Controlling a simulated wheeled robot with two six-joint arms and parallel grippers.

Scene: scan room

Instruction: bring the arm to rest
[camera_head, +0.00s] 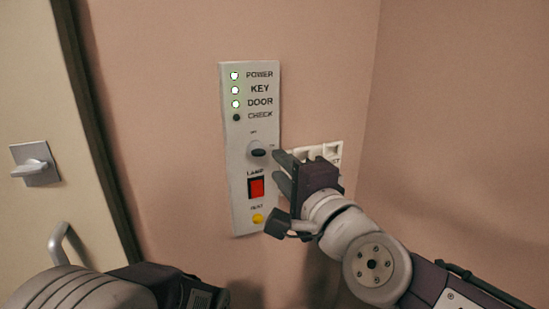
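My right gripper (279,171) comes in from the lower right and is beside the right edge of the white control panel (241,190). Its two dark fingers are apart with a gap between them, and nothing shows in the gap. The fingertips are close to the panel's dark knob (258,152) and red rocker switch (256,187); I cannot tell whether they touch the panel. Part of my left arm (80,292) shows at the bottom left, but its gripper fingers are not visible.
The POWER, KEY and DOOR lights glow; the CHECK light (236,117) is dark. A yellow button (257,218) is low on the panel. A white wall fixture (328,151) is partly hidden behind my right gripper. A cream door (40,100) with a lever plate (36,164) stands left.

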